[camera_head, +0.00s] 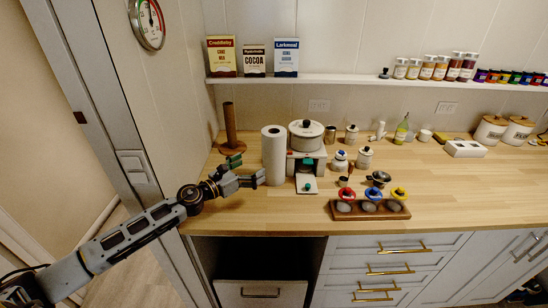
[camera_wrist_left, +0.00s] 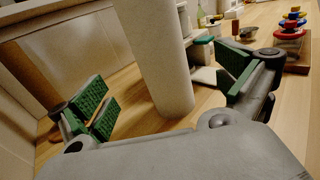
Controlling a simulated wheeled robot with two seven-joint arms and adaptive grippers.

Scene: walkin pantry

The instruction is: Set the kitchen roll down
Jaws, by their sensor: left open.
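The kitchen roll (camera_head: 273,155) is a tall white cylinder standing upright on the wooden counter (camera_head: 240,209), near its left end. My left gripper (camera_head: 247,169) is open just left of the roll, low over the counter. In the left wrist view, the roll (camera_wrist_left: 150,45) rises ahead between the two spread green-padded fingers of the left gripper (camera_wrist_left: 168,95), with space on both sides. Its base appears to rest on the counter. Its top is cut off in that view. My right gripper does not show.
A brown wooden roll holder (camera_head: 230,123) stands behind the gripper. Right of the roll are a white appliance with a pot (camera_head: 305,137) and a wooden rack (camera_head: 370,211) with coloured-topped items. Boxes (camera_head: 222,57) and jars fill the shelf above. The front left counter is clear.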

